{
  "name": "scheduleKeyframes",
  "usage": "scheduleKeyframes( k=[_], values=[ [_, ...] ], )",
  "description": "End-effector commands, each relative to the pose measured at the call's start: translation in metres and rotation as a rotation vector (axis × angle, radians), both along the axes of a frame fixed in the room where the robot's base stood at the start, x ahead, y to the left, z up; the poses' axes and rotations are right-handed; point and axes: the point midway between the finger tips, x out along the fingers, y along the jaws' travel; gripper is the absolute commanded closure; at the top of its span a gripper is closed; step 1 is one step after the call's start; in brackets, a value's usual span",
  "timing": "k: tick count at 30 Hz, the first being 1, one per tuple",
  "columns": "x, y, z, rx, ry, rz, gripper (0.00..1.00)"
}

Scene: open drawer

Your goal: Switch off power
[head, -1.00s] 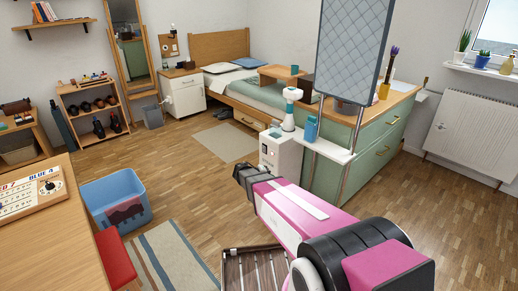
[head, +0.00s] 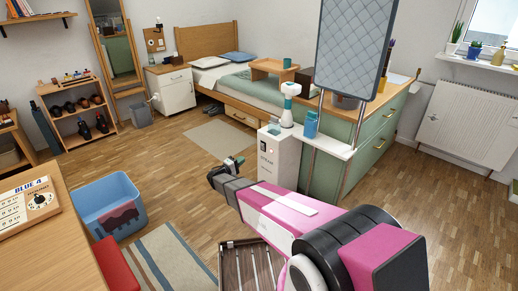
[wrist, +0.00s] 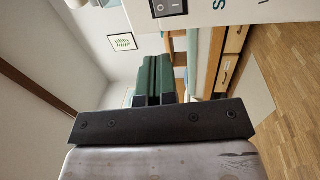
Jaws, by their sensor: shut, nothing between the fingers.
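A white upright box (head: 279,158) with dark lettering on its front stands beside the green drawer unit in the head view. The wrist view shows part of the white box (wrist: 240,12) along the top edge, with a black rocker switch (wrist: 167,7) marked O and I, cut off by the frame. My gripper (head: 235,162) is left of the box in the head view, apart from it. Its green-padded fingers are together and empty in the wrist view (wrist: 154,78), below the switch in that picture. Which side of the rocker is pressed I cannot tell.
A blue bin (head: 112,205) and a wooden table (head: 60,250) are at left. The floor between bin and box is open.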

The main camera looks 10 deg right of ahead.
Motion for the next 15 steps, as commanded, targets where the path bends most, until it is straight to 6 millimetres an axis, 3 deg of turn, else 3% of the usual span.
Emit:
scheduleKeyframes(
  k=[7, 15],
  values=[
    [0.007, -0.01, 0.001, 0.001, 0.0, -0.002, 1.0],
    [0.034, -0.047, 0.007, 0.001, 0.0, -0.003, 1.0]
  ],
)
